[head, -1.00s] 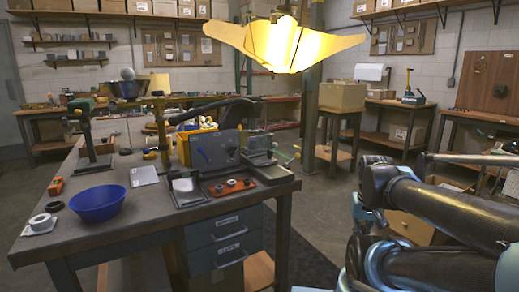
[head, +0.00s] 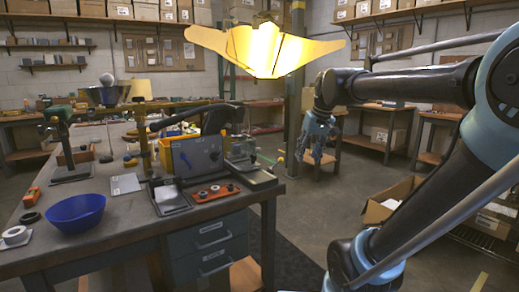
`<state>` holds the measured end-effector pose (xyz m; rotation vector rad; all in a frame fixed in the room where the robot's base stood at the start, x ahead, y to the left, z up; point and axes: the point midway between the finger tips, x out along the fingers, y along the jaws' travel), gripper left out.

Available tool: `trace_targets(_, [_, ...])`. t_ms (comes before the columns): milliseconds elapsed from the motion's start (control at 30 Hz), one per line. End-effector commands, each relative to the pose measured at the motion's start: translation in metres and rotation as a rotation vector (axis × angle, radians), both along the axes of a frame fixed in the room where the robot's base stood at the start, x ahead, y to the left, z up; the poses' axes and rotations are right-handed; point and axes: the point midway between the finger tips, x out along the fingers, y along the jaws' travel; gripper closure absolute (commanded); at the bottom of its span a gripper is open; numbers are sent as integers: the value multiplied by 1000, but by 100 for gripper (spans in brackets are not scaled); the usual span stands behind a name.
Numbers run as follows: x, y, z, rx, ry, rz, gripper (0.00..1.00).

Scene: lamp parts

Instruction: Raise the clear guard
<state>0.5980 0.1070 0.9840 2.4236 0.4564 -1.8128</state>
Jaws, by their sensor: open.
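A small pale, partly see-through fixture (head: 240,150) stands at the box's right, near the bench's right end. It may be the clear guard, but at this size I cannot tell its outline or whether it is up or down. My gripper (head: 317,158) hangs in the air to the right of the bench, fingers pointing down. It is open and empty, apart from the fixture.
A large lit yellow lamp shade (head: 268,52) hangs above the bench. A red tray (head: 216,192) is at the front edge. An open cardboard box (head: 392,198) is on the floor at right.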

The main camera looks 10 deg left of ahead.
Motion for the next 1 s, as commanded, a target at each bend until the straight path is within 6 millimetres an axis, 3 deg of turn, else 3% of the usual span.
trace_targets(100, [32,32,40,28,-15,53,58])
trace_targets(300, [76,86,96,74,-36,132,58])
trace_targets(500, [100,120,127,102,-49,176,58])
trace_targets(733, [106,131,127,109,-51,187,58])
trace_targets(1000, [116,144,89,109,-52,186,58])
